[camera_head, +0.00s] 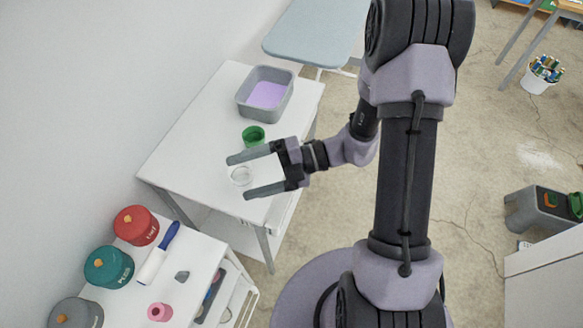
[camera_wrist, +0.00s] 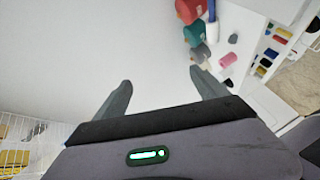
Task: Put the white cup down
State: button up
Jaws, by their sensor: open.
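A green cup (camera_head: 253,136) stands just behind my gripper. A grey bin (camera_head: 243,108) with a purple inside is farther back. A white cart (camera_head: 195,262) at front left holds red, teal and grey canisters, a blue-handled roller (camera_head: 160,255) and a pink roll (camera_head: 159,312).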

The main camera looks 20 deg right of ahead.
jog(key=s+d+r+n+g+h, duration=0.1)
jog(key=s+r+n+h, duration=0.4)
jog(key=n, duration=0.7)
jog(key=s+d+r+n+g+h, duration=0.1)
jog(key=s+r+n+h, duration=0.35)
jog(key=n, duration=0.65)
jog(key=s+d+r+n+t+h, duration=0.1)
jog(key=d+r+n+t+h, duration=0.3)
jog(key=n, duration=0.9)
notch_tip(320, 180, up, 2)
jog(key=shift+s+d+r+n+t, duration=0.1)
jog(key=shift+s+d+n+t, duration=0.3)
jog(key=shift+d+t, duration=0.7)
